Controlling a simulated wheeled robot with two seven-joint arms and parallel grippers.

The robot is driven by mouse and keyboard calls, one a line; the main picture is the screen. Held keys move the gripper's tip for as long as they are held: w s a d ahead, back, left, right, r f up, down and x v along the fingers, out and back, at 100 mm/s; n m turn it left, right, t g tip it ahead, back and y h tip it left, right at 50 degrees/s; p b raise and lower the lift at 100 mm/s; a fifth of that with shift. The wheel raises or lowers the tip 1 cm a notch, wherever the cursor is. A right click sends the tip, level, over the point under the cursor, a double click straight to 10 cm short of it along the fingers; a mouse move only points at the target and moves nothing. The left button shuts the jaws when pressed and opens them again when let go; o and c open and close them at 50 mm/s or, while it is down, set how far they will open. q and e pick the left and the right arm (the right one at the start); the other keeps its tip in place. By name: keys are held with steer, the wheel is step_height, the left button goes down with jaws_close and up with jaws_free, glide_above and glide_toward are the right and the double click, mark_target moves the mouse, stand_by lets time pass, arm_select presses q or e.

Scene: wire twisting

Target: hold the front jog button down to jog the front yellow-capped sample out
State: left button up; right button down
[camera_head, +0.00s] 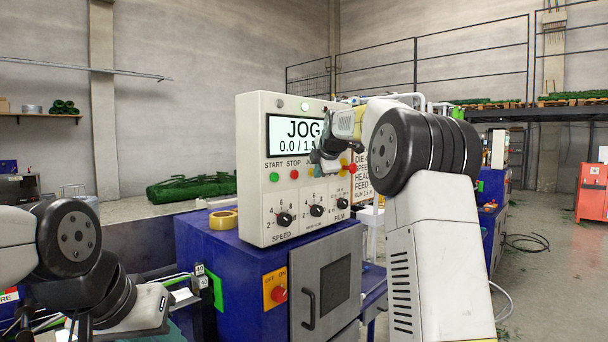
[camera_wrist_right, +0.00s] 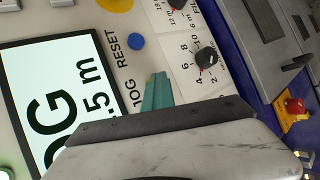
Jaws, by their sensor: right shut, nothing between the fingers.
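The control panel (camera_head: 255,185) faces me, and its screen (camera_head: 290,133) reads JOG with 0.0 over a partly covered number. In the right wrist view, the JOG label stands beside my right gripper's teal fingertips (camera_wrist_right: 158,92). The fingertips are shut with nothing between them and cover the spot by that label. The jog button is hidden, so I cannot tell whether they touch it. In the head view my right gripper (camera_head: 324,160) is in front of the panel's button row. My left gripper (camera_head: 180,290) is low at the left, its fingers unclear. I make out no yellow-capped sample.
The green start button (camera_head: 274,177) and red stop button (camera_head: 294,174) sit left of my right gripper. A blue reset button (camera_wrist_right: 136,41) is beside the fingertips. Dials (camera_head: 285,219) lie below. A yellow tape roll (camera_head: 223,219) rests on the blue cabinet (camera_head: 240,270).

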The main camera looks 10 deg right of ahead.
stand_by(0.5)
steer(key=shift+s+d, duration=0.5)
steer(key=shift+s, duration=0.15)
steer(key=s+d, duration=0.1)
steer(key=s, duration=0.1)
steer(key=s+d, duration=0.2)
stand_by(0.4)
steer(key=shift+s, duration=0.1)
